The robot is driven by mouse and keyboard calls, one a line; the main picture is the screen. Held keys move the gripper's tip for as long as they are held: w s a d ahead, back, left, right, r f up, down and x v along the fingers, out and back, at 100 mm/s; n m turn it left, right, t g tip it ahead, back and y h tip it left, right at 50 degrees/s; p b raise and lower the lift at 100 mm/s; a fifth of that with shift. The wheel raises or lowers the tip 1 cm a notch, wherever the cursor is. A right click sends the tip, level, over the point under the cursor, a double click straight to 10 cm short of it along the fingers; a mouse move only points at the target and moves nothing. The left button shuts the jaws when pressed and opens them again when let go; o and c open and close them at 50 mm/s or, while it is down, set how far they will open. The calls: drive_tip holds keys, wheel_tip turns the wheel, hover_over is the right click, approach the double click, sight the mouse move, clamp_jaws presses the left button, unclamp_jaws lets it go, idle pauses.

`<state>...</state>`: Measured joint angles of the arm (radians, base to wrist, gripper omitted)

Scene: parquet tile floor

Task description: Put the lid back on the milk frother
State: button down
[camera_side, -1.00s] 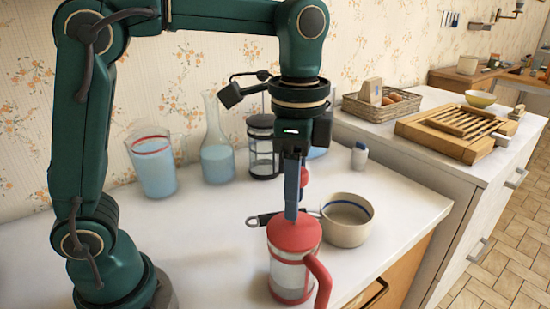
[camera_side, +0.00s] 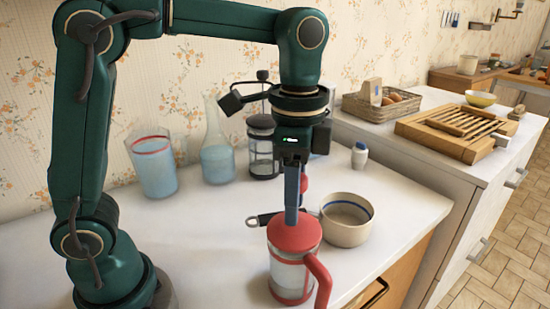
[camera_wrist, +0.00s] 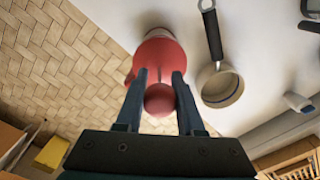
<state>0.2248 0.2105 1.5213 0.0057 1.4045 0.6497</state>
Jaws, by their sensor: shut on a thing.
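The milk frother is a clear glass jug (camera_side: 287,275) with a red handle (camera_side: 321,280), upright near the counter's front edge. Its red lid (camera_side: 294,236) is on top of the jug, level as far as I can see; whether it is fully seated I cannot tell. My gripper (camera_side: 291,216) points straight down at the lid from above. In the wrist view, my gripper (camera_wrist: 158,88) has its two fingers on either side of the lid's round red knob (camera_wrist: 160,100). The lid (camera_wrist: 158,60) hides most of the jug there.
A saucepan (camera_side: 347,221) stands close right of the frother, its dark handle reaching behind it. Behind are a beaker (camera_side: 153,167), a flask (camera_side: 217,160), a French press (camera_side: 262,150) and a small white bottle (camera_side: 359,156). The counter left of the frother is clear.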

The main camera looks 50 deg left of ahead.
drive_tip(key=shift+f, duration=0.1)
idle(0.3)
drive_tip(key=shift+c, duration=2.2)
unclamp_jaws()
drive_tip(key=shift+o, duration=0.3)
drive_tip(key=o, duration=0.4)
drive_tip(key=shift+r, duration=4.5)
drive_tip(key=shift+r, duration=0.1)
